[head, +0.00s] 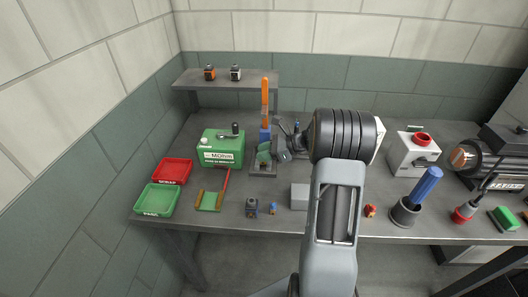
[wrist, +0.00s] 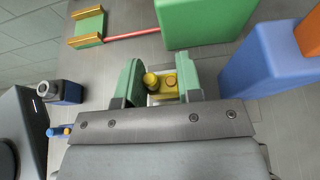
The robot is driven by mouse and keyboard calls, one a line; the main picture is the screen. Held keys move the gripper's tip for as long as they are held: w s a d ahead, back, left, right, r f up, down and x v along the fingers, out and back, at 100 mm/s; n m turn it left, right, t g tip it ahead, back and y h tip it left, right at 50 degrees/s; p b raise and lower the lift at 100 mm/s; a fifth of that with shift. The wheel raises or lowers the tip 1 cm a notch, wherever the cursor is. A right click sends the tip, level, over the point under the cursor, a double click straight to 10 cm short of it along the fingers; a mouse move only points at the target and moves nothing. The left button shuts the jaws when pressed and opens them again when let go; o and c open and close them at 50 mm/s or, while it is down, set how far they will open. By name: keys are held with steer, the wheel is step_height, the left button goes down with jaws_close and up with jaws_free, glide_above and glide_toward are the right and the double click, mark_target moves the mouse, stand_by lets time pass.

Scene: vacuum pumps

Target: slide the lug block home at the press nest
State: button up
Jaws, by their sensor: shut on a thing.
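The yellow lug block (wrist: 163,82), with a round boss on top, sits between the two green fingers of my gripper (wrist: 160,80) in the wrist view. My gripper is shut on it. In the head view my gripper (head: 268,154) is low at the press, and the block is hidden there. The press has a blue column (head: 265,133), an orange lever (head: 265,96) and a grey base (head: 262,171). The blue body also shows in the wrist view (wrist: 262,72), right of my fingers. A pale surface shows just below the block; I cannot tell whether the block is seated.
A green machine (head: 221,148) stands left of the press. A green pad with orange rails (head: 210,201) and a red rod lies in front of it. Red (head: 172,171) and green (head: 157,199) trays sit at the left edge. A dark-blue part (head: 251,207) stands near the front edge.

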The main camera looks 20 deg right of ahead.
steer(key=shift+f+b, duration=0.65)
steer(key=shift+f, duration=0.65)
steer(key=shift+f, duration=0.25)
steer(key=o, duration=0.9)
steer(key=shift+c, duration=0.2)
steer(key=shift+o, duration=0.7)
steer(key=shift+d, duration=0.1)
steer(key=b+v, duration=0.1)
steer(key=v, duration=1.2)
steer(key=shift+s+r, duration=0.15)
steer(key=shift+s, duration=0.1)
steer(key=shift+d, duration=0.1)
